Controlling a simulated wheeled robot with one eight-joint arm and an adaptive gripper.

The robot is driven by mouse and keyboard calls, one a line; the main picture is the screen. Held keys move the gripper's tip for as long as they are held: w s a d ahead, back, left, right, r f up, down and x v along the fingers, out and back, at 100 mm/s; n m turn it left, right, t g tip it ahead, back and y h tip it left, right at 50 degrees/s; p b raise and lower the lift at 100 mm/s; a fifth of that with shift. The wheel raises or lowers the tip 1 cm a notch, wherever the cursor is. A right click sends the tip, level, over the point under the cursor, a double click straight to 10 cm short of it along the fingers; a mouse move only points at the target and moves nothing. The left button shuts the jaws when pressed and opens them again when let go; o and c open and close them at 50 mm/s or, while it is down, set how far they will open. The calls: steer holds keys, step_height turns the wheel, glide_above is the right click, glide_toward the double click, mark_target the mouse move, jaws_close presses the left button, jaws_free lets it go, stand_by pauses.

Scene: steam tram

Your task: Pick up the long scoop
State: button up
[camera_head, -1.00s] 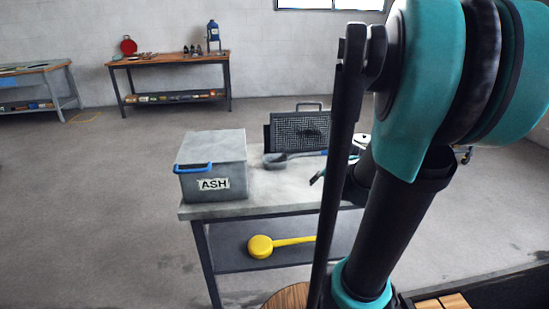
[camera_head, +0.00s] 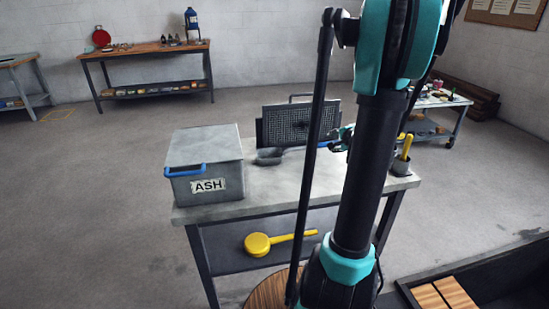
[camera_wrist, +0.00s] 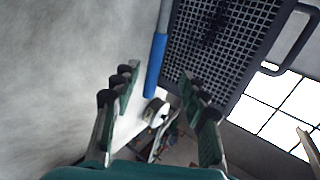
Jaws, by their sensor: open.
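The long scoop (camera_head: 270,157) lies on the grey table, its dark bowl in front of the mesh panel and its shaft running right. In the wrist view its grey shaft and blue handle (camera_wrist: 156,62) come down from the top, with the handle's end between my fingertips in the picture. My gripper (camera_wrist: 157,74) is open and empty; I cannot tell how far it is above the handle. In the head view my gripper (camera_head: 341,138) is at the handle end of the scoop, partly hidden by my arm.
A grey ash box (camera_head: 205,160) with a blue handle stands on the table's left. A dark mesh panel (camera_head: 290,122) stands upright close behind the scoop. A yellow ladle (camera_head: 258,245) lies on the lower shelf.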

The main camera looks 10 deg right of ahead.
mark_target(324, 144)
steer(key=x, duration=1)
steer(key=shift+w+a+f, duration=0.1)
steer(key=shift+w+f, duration=0.05)
steer(key=shift+f, duration=0.2)
jaws_close()
